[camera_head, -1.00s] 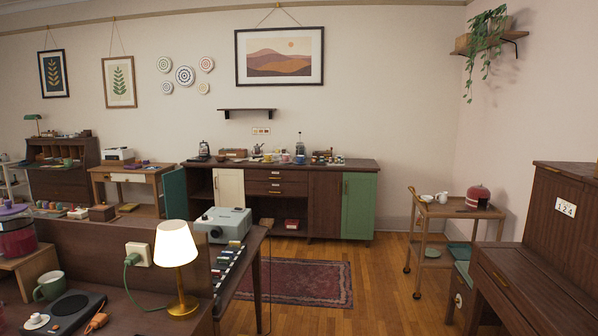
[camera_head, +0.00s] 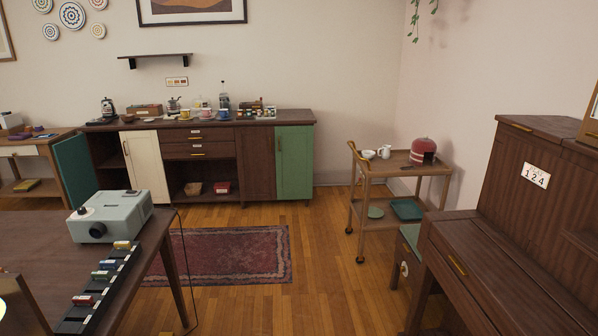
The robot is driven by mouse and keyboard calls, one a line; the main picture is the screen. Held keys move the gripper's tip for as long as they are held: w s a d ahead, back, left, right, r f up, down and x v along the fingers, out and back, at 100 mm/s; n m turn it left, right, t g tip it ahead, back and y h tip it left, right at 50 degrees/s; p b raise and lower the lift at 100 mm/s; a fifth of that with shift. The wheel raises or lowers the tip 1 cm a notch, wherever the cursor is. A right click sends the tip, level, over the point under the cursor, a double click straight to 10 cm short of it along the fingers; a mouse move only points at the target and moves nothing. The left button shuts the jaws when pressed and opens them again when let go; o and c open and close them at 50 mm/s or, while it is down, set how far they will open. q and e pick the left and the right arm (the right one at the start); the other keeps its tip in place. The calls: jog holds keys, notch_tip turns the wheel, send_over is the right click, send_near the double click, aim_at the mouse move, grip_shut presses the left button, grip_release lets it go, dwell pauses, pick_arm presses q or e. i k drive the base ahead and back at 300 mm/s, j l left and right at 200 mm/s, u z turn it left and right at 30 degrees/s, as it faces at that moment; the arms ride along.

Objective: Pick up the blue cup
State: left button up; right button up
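A small blue cup (camera_head: 223,114) stands on top of the long wooden sideboard (camera_head: 270,118) against the back wall. It is far off and small in the head view. A pink cup (camera_head: 205,114) and a yellow cup (camera_head: 185,114) stand in a row to its left. Neither of my grippers shows in the view.
A projector (camera_head: 112,216) sits on a dark table at the front left. A patterned rug (camera_head: 225,257) lies before the sideboard. A wooden cart (camera_head: 405,171) stands at the right, beside a dark wooden cabinet (camera_head: 490,268). Wood floor between is open.

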aim_at(223, 113)
jog(key=i+l+u, duration=0.25)
jog(key=i, duration=1.85)
jog(key=j, duration=0.1)
